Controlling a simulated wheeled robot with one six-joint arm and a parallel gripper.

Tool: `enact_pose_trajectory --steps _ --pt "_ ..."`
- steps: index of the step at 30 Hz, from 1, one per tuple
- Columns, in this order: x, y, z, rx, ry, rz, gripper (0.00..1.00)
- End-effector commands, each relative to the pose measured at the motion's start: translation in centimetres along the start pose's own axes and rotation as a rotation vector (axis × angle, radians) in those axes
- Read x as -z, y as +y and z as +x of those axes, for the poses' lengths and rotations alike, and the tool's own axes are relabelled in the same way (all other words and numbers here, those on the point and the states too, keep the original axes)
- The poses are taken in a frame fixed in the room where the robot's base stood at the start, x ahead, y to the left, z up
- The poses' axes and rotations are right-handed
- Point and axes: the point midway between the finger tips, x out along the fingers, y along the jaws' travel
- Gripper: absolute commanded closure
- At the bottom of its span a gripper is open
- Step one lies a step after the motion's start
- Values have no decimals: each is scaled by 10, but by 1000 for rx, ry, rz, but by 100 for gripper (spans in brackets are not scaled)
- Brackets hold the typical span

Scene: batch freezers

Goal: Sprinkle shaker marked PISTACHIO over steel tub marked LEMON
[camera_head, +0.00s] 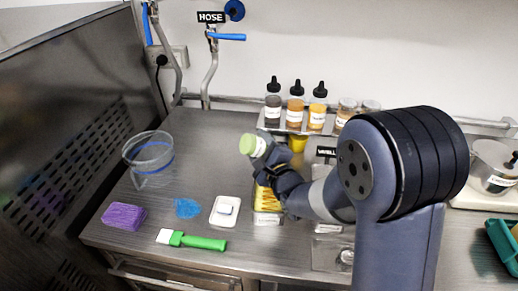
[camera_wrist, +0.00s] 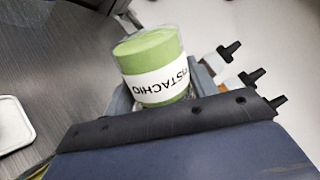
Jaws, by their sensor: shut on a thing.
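My gripper (camera_head: 264,153) is shut on a green shaker (camera_head: 250,145), held tilted above the counter. In the wrist view the shaker (camera_wrist: 155,62) is between my gripper's jaws (camera_wrist: 162,92), and its white band reads PISTACHIO. A tub with yellow contents (camera_head: 264,199) stands below my gripper, partly hidden by my arm. Its white front label is too small to read, so I cannot tell whether it says LEMON. A steel pot (camera_head: 492,168) with an unreadable label stands at the far right, partly cut off.
Dropper bottles (camera_head: 296,110) stand on a rack behind my arm. The counter's back left is clear.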

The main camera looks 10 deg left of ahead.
Motion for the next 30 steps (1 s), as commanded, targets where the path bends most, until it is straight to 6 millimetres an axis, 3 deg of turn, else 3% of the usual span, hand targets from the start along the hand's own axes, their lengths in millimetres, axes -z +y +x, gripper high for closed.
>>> enact_pose_trajectory --steps 3,12,20,30 --pt "-5 -9 0 3 -2 -1 70" --pt "4 8 0 2 -1 0 70" --pt "-5 -9 0 3 -2 0 70" --pt "4 8 0 2 -1 0 70"
